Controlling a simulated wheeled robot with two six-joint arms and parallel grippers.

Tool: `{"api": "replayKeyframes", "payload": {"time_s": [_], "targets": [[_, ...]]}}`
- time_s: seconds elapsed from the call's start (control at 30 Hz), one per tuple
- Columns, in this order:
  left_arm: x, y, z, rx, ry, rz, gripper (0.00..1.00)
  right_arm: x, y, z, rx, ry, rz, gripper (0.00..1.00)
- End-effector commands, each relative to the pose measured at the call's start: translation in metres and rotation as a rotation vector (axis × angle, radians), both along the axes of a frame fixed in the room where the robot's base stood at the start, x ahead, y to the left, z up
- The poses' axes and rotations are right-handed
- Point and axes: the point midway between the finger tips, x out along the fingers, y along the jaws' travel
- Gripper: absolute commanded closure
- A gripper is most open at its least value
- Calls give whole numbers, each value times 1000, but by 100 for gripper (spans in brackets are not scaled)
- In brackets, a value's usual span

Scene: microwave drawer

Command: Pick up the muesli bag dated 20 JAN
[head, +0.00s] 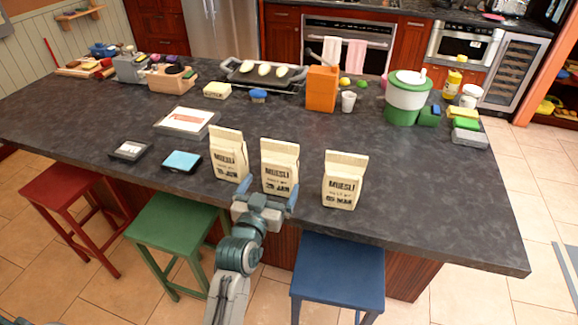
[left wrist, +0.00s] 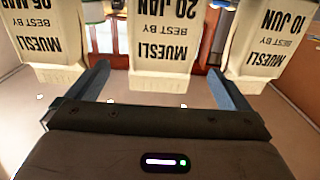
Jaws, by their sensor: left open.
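Three cream muesli bags stand upright in a row near the counter's front edge. The middle bag (head: 280,163) appears to read 20 JAN in the head view; the left bag (head: 229,155) reads 10 JUN and the right bag (head: 344,180) reads 05 MAR. My left gripper (head: 265,192) is open and empty in front of the middle bag. In the left wrist view the scene is upside down. There the middle bag (left wrist: 165,45) appears between the spread fingers of the left gripper (left wrist: 158,72), with its date partly cut off. My right gripper is out of view.
The dark counter (head: 420,190) is clear right of the bags. An orange box (head: 321,88) and a green-and-white container (head: 407,97) stand behind. Stools, including a blue one (head: 338,265), stand in front.

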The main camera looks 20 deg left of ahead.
Motion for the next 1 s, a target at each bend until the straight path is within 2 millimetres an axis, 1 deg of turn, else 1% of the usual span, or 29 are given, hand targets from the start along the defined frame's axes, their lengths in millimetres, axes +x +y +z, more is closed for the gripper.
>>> {"api": "replayKeyframes", "payload": {"time_s": [0.03,0.1,0.3,0.47,0.57,0.73,0.83,0.9,1.0], "targets": [[4,0,6,-1,-13,2,0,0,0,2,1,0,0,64],[14,-1,9,1,-20,3,0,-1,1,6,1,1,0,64],[46,-1,9,1,-18,2,0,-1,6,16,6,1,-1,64],[57,-1,7,0,-17,3,0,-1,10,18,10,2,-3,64],[65,-1,9,1,-15,2,0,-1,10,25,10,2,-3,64],[90,1,11,2,-16,3,0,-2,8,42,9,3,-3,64],[101,1,8,0,-16,3,0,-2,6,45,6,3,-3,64],[106,1,7,0,-16,3,0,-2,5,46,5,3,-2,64],[108,1,6,-1,-16,3,0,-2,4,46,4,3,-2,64]]}}
